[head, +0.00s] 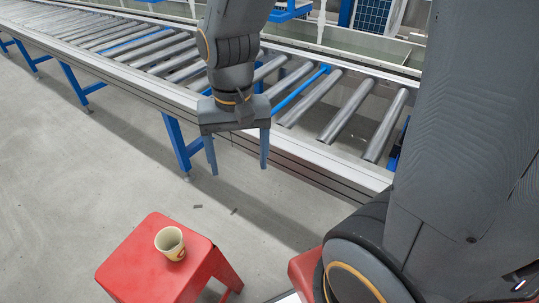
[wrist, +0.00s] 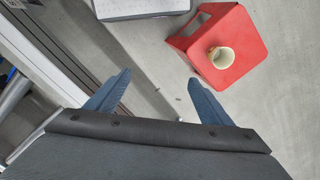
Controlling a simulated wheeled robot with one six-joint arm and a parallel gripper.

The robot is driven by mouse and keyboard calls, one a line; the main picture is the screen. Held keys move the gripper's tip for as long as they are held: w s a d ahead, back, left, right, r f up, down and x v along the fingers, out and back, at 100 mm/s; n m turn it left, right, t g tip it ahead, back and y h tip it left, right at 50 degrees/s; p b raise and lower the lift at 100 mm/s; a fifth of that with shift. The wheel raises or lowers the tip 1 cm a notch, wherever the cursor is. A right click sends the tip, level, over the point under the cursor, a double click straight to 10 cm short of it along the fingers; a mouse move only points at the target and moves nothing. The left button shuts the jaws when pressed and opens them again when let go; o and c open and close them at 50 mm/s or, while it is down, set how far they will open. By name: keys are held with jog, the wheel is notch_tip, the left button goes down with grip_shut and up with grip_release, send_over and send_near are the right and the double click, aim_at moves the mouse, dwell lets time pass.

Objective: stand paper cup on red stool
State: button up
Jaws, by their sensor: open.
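The paper cup (head: 170,243), cream with a dark mark on its side, stands upright on the seat of the red stool (head: 134,266) in the lower part of the head view. In the wrist view the cup (wrist: 221,57) is on the red stool top (wrist: 243,36), upper right of the fingers. My gripper (head: 238,168) is open and empty, its two blue fingers pointing down in front of the conveyor edge. It is apart from the cup, above and to the right of it in the head view. The fingers (wrist: 155,83) also show in the wrist view.
A roller conveyor (head: 300,155) with blue legs runs diagonally behind my gripper. Another red surface (head: 304,270) shows partly beside my base at lower right. A light grey panel (wrist: 140,8) lies near the stool in the wrist view. Grey floor (head: 70,170) left of the stool is clear.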

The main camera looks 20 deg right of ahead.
jog(key=s+d+r+n, duration=0.2)
jog(key=s+d+r, duration=0.1)
jog(key=s+d, duration=0.2)
jog(key=shift+d+n, duration=0.15)
jog(key=shift+n, duration=0.15)
jog(key=shift+r, duration=0.15)
notch_tip(320, 180, up, 6)
jog(key=s+d+p, duration=0.1)
jog(key=p, duration=1)
